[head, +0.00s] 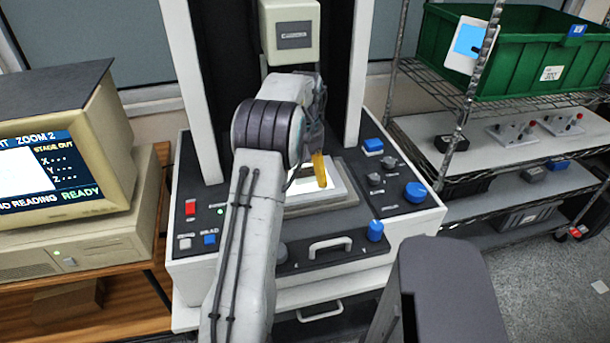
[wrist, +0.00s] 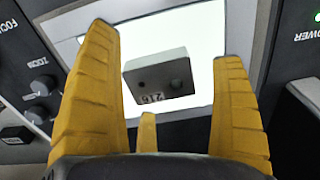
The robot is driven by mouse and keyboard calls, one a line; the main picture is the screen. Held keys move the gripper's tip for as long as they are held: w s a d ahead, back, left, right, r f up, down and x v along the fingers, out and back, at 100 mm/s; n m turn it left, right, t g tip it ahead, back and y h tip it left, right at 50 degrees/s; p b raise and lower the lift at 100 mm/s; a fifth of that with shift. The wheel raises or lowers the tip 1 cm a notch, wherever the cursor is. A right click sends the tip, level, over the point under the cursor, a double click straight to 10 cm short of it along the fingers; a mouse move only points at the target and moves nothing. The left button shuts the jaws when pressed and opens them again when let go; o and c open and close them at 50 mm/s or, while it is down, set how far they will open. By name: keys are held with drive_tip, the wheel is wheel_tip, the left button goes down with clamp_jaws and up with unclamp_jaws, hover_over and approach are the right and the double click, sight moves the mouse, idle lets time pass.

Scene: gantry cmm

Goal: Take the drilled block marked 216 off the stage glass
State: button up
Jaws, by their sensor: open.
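The grey drilled block (wrist: 158,76) marked 216 lies on the bright stage glass (wrist: 200,52) in the wrist view. Its number faces my side, and two dark holes show in it. My gripper (wrist: 168,75) is open, with its yellow fingers on either side of the block and clear gaps to both. I cannot tell how far above the glass the fingertips are. In the head view my gripper (head: 320,170) is over the lit stage glass (head: 305,192), and the block is hidden behind my arm and gripper there.
The machine's panel has knobs and buttons around the stage, with a blue knob (head: 375,230) and a handle (head: 330,246) at the front. A monitor (head: 60,150) stands left. A wire shelf at right holds a green crate (head: 530,60) and fixtures (head: 512,132).

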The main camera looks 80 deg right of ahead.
drive_tip(key=c, duration=1.5)
drive_tip(key=shift+c, duration=0.2)
